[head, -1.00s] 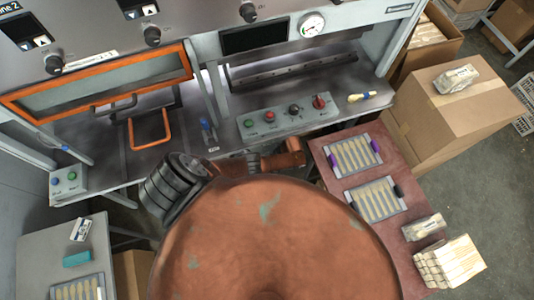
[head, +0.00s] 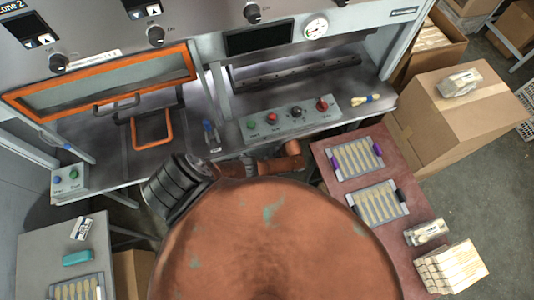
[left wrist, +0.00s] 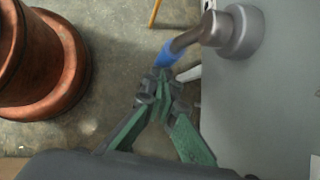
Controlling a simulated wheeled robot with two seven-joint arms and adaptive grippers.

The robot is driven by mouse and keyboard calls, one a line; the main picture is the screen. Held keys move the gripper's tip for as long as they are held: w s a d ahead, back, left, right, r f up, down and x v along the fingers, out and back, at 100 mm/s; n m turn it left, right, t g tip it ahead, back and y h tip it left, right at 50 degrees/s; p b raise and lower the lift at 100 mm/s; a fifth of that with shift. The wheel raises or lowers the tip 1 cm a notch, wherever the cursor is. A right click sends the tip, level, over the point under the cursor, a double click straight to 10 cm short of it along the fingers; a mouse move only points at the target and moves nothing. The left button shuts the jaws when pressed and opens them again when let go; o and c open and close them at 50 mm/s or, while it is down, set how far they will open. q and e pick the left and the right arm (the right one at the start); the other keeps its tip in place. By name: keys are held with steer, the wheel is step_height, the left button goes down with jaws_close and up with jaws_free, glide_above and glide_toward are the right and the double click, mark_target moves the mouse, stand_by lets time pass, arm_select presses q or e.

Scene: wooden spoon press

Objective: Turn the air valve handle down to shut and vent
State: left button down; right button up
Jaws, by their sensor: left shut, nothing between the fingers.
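The air valve handle (left wrist: 180,43) is in the left wrist view, a grey lever with a blue grip on a round grey hub at the panel's edge. Its lever slants from the hub down to the left. My left gripper (left wrist: 163,82), with green and dark fingers, is shut and empty just below the blue grip. I cannot tell whether the fingertips touch it. In the head view a small blue upright piece (head: 209,131) stands at the machine's front edge; I cannot tell for sure that it is the same handle. My left gripper is hidden there, and my right gripper is not in view.
A grey panel (left wrist: 275,110) fills the right of the wrist view. In the head view, a button box (head: 290,119) sits right of the blue piece. A reddish table (head: 375,170) with trays of wooden spoons stands at right, and a grey table (head: 40,245) at left.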

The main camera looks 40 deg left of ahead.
arm_select(q)
steer(key=w+d+r, duration=0.7)
steer(key=shift+w+d+r, duration=0.2)
steer(key=shift+w+d, duration=0.1)
steer(key=shift+w, duration=0.05)
stand_by(0.5)
steer(key=s+a+f+n+t+h+b, duration=0.1)
steer(key=s+f+b, duration=0.1)
steer(key=s+f, duration=0.5)
steer(key=s+f+n+h+b, duration=0.1)
steer(key=s+f+b, duration=0.2)
steer(key=f, duration=0.8)
steer(key=s+a+f+n+t+h+b, duration=0.1)
steer(key=s+f+b, duration=0.2)
steer(key=s+f, duration=0.4)
steer(key=s+a+f+n+t+h+b, duration=0.1)
steer(key=s+a+f+n+t+b, duration=0.1)
steer(key=s+f, duration=0.5)
steer(key=s+a+f+n+t+b, duration=0.1)
steer(key=s+f, duration=0.5)
steer(key=s, duration=1)
steer(key=n+b, duration=0.1)
steer(key=b, duration=0.1)
steer(key=shift+a+f+h+b, duration=0.3)
steer(key=shift+a+f+h, duration=0.1)
